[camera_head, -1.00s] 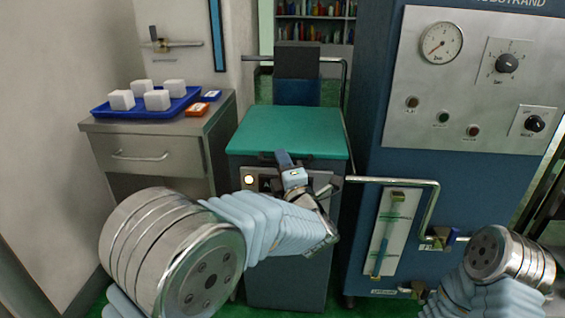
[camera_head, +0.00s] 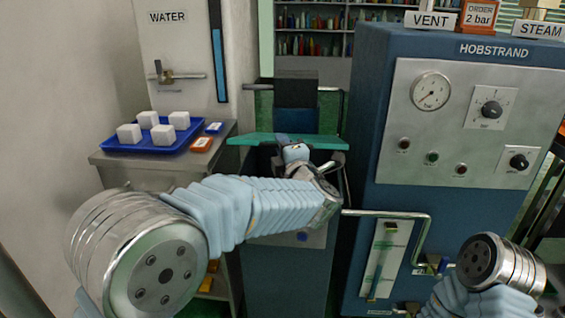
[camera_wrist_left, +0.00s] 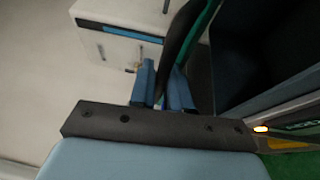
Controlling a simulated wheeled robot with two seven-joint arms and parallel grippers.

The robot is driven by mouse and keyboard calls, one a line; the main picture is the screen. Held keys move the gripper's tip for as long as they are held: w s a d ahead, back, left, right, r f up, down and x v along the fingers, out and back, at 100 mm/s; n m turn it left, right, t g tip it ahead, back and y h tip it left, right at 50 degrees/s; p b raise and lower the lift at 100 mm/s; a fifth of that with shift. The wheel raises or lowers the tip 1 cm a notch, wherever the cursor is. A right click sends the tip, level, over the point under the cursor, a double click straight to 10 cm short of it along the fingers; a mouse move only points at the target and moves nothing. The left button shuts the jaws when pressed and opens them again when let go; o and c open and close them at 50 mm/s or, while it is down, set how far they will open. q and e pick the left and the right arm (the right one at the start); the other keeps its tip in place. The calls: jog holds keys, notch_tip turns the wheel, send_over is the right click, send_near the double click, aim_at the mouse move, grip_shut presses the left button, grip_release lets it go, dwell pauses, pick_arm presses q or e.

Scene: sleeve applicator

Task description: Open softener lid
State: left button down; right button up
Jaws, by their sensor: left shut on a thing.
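The softener lid (camera_head: 245,140) is a teal-green panel on the blue-grey softener cabinet (camera_head: 287,275). In the head view it is raised at the front and seen nearly edge-on, with a dark opening below it. My left gripper (camera_head: 283,142) is at the middle of the lid's front edge, shut on it. In the left wrist view, the gripper's blue fingers (camera_wrist_left: 163,84) close on a dark part beside the lid's green edge (camera_wrist_left: 203,22). The exact grip is partly hidden. My right gripper is out of view; only part of the right arm shows at lower right.
A steel side cabinet (camera_head: 110,158) at left carries a blue tray (camera_head: 125,151) with several white blocks. The blue HOBSTRAND machine (camera_head: 372,150) stands close on the right, with a metal pipe rail (camera_head: 390,214) at its front. Shelves of bottles are behind.

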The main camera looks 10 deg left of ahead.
pick_arm(q)
jog(key=w+r+p, duration=0.1)
jog(key=r, duration=0.1)
jog(key=w+r+p, duration=0.1)
jog(key=r, duration=0.2)
jog(key=w+r+p, duration=0.1)
jog(key=w+r, duration=0.1)
jog(key=r, duration=0.1)
jog(key=shift+w+r+p, duration=0.35)
jog(key=c, duration=1.2)
grip_release()
jog(key=shift+s, duration=0.1)
jog(key=shift+o, duration=0.2)
jog(key=shift+f, duration=0.1)
